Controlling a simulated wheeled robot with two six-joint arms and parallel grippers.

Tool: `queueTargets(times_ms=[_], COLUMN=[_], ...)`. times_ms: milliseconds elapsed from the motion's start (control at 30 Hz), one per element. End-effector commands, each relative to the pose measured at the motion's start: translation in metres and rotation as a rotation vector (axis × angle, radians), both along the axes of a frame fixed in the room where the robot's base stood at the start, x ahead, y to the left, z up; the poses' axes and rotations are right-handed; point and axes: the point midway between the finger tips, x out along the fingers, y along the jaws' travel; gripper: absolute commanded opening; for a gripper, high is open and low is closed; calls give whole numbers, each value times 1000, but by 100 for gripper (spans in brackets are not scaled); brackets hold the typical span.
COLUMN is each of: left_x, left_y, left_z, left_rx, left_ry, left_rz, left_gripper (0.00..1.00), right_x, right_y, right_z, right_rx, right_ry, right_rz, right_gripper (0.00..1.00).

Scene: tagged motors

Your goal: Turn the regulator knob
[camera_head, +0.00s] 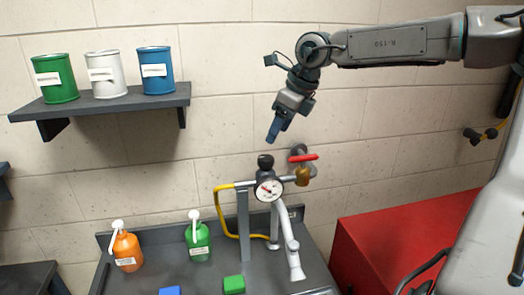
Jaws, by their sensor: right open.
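The regulator stands on a grey post above the dark bench, with a round white gauge (269,189) on its front. Its black regulator knob (265,162) sits on top of the gauge body. My right gripper (273,136) hangs from the arm that comes in from the right. Its fingers point down, a little above and slightly right of the knob, apart from it in the picture. It is open and nothing shows in it. My left gripper is not in view.
A red valve handle (303,158) and brass fitting (302,177) stand right of the gauge. A yellow hose (226,222) loops left. Orange (127,251) and green (198,241) bottles stand on the bench (222,268). A red cabinet (385,232) is at right; a shelf (100,108) holds cans.

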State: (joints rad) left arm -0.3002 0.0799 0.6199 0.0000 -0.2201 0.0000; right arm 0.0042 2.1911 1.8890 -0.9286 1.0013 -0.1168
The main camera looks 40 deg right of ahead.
Motion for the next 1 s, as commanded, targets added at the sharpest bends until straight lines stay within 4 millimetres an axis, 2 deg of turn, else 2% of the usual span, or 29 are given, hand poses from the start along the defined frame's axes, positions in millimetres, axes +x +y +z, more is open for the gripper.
queueTargets(times_ms=[300,500,700,1000], left_x=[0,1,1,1], left_y=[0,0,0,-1], left_z=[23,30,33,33], left_rx=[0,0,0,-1], left_ry=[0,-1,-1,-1], left_rz=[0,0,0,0], left_gripper=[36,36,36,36], right_x=[19,28,31,32], right_y=[8,11,12,12], right_z=[-50,-72,-82,-83], right_rx=[0,0,0,0], right_ry=[6,4,1,0], right_rz=[2,2,2,2], right_gripper=[59,59,59,59])
